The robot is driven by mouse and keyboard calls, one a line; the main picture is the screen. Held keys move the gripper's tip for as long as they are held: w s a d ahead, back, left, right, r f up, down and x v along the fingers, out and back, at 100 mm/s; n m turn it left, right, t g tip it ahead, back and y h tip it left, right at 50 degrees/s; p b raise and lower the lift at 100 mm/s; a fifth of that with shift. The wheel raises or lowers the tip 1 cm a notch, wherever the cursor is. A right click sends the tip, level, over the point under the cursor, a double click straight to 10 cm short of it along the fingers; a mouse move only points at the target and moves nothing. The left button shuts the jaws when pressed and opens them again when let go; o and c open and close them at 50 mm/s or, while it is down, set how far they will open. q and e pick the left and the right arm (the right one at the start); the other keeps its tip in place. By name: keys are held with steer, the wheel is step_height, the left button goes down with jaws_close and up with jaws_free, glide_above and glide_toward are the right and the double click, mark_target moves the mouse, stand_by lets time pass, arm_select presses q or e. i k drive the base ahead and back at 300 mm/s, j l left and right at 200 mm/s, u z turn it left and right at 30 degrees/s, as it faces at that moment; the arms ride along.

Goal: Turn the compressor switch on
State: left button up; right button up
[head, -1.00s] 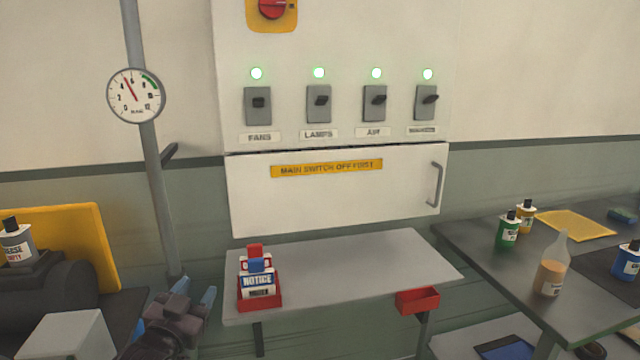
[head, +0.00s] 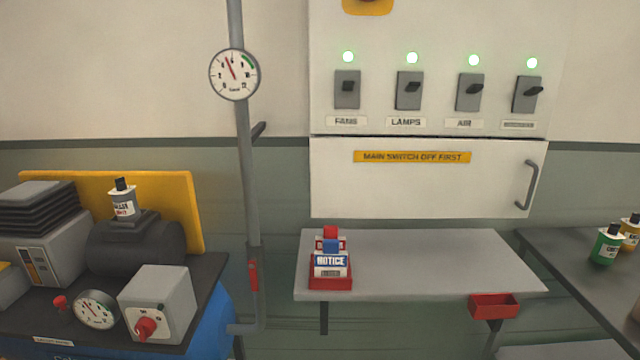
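The compressor (head: 135,245) stands at the left in the head view, with a dark cylindrical body and a blue tank (head: 212,322) partly showing below. A grey box (head: 158,288) at its front carries a red rotary knob (head: 146,327), which looks like the compressor switch. Small marks are printed around the knob, too small to read surely. A round gauge (head: 96,309) and a small red knob (head: 60,304) are left of the box. Neither of my grippers is in view.
A bottle (head: 122,202) stands on top of the compressor. A vertical pipe (head: 243,170) with a gauge (head: 234,75) and red handle (head: 253,276) runs right of it. A wall panel (head: 430,95) has several switches under green lights. A shelf (head: 430,265) holds notice tags.

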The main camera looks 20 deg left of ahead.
mark_target(145, 327)
steer(key=u, duration=1.65)
